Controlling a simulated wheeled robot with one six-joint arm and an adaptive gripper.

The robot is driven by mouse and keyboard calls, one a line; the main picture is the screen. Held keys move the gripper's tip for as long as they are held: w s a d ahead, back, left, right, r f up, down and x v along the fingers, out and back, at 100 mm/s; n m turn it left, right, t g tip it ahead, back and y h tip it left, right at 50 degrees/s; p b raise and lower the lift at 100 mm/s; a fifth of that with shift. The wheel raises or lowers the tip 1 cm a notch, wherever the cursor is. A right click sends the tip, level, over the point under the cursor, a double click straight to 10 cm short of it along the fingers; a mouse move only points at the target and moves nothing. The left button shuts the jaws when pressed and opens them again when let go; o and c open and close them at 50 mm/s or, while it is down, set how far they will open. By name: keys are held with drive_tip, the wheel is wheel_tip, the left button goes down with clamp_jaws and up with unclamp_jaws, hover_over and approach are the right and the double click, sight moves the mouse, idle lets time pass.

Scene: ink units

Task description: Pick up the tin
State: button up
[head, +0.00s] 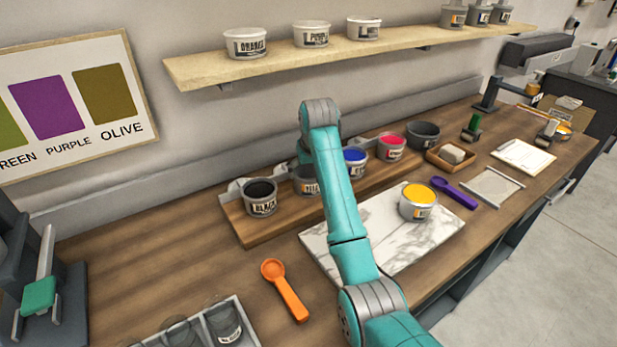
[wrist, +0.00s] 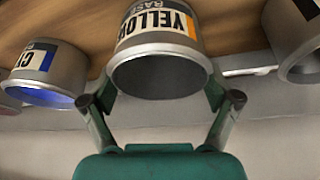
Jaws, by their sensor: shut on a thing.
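The tin (wrist: 160,30) is grey with a white label reading YELLOW BASE and an orange stripe. In the wrist view it sits between the two fingers of my gripper (wrist: 158,88), which are shut on its sides. Its round end facing the camera looks dark grey. In the head view my arm hides most of my gripper, and part of a grey tin (head: 307,187) shows beside the arm in the row on the wooden rack. I cannot tell whether the held tin is clear of the rack.
A black tin (head: 261,199), a blue tin (head: 355,168) and a magenta tin (head: 391,150) stand in the same row. A tin of yellow (head: 418,204) stands on the marble slab (head: 333,238). An orange scoop (head: 285,290) lies in front. A shelf (head: 205,70) with tins hangs above.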

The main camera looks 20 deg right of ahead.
wheel_tip(320, 180, up, 10)
idle(0.6)
